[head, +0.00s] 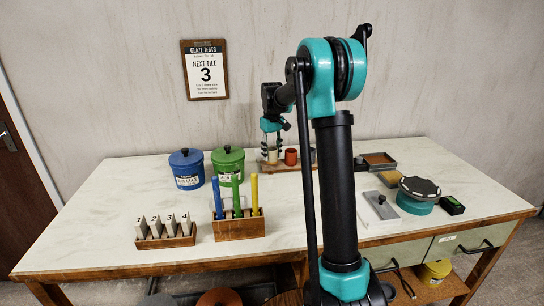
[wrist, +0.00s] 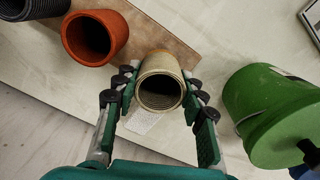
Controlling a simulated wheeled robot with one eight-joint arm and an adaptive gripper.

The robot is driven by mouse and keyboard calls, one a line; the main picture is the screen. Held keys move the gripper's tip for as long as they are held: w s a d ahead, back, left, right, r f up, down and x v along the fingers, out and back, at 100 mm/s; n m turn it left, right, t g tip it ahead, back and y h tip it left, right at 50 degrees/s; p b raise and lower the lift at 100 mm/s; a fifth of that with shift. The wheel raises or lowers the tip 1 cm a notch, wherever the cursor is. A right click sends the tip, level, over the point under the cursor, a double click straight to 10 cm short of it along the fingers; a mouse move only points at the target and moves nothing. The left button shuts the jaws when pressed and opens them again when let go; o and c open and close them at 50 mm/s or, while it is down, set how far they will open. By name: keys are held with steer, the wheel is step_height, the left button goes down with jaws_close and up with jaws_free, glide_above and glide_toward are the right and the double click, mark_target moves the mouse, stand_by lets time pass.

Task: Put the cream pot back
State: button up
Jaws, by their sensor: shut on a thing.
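The cream pot (wrist: 160,82) is between the fingers of my gripper (wrist: 160,95), which is shut on it. Its open mouth faces the wrist camera. In the head view the cream pot (head: 272,157) shows below my gripper (head: 271,146), at the left part of a wooden board (head: 280,167). In the wrist view the pot overlaps the end of the board (wrist: 150,35); I cannot tell whether it touches it. A terracotta pot (wrist: 95,37) stands on the board beside it, apart from the cream pot. A dark pot (wrist: 35,8) is beyond that.
The green lidded bucket (wrist: 270,110) stands close on the right in the wrist view; the blue one (head: 186,169) is farther left in the head view. A pen holder (head: 239,226) and numbered tiles (head: 165,232) are at the front. A pale patch (wrist: 143,122) lies below the pot.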

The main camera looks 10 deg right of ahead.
steer(key=shift+f, duration=0.7)
steer(key=o, duration=1.2)
steer(key=shift+f, duration=0.1)
step_height(320, 180, up, 12)
